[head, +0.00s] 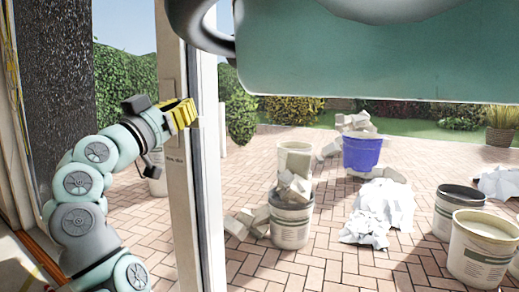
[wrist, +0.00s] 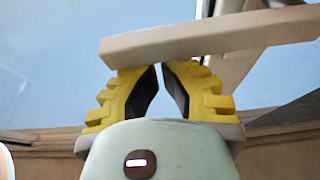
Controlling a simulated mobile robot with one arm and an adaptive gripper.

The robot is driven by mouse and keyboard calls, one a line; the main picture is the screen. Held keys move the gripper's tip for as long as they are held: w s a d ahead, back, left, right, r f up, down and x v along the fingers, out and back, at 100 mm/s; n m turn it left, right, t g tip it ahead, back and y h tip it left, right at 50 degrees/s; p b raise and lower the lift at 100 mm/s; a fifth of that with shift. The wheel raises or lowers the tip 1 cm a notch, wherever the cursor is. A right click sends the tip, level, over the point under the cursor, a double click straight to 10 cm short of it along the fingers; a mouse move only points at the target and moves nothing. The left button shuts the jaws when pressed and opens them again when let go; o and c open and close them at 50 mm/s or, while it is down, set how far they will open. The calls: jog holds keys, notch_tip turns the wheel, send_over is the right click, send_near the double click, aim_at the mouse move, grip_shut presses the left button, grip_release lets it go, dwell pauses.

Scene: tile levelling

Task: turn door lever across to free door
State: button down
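The door lever (wrist: 215,36) is a pale beige bar. In the wrist view it runs almost level across the top of my gripper (wrist: 160,66), covering the very fingertips. The yellow fingers lean together with only a narrow gap between their dark pads, and nothing shows held between them. Whether they touch the lever is unclear. In the head view my gripper (head: 190,114) is against the white door post (head: 187,215), at lever height.
Outside on the brick paving stand a blue bucket (head: 362,152), pale tubs such as one at the right (head: 484,250), rubble and crumpled white sheeting (head: 380,212). A large teal part of my own body covers the head view's upper right. Dark glass (head: 55,90) stands at left.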

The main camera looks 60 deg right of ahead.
jog(key=shift+f+m+b, duration=0.35)
jog(key=shift+m+b, duration=0.05)
jog(key=shift+b, duration=0.1)
jog(key=shift+r, duration=0.1)
notch_tip(320, 180, up, 5)
jog(key=p, duration=0.2)
jog(key=v, duration=1)
jog(key=shift+f+p, duration=0.3)
jog(key=shift+f, duration=0.15)
jog(key=shift+g, duration=0.3)
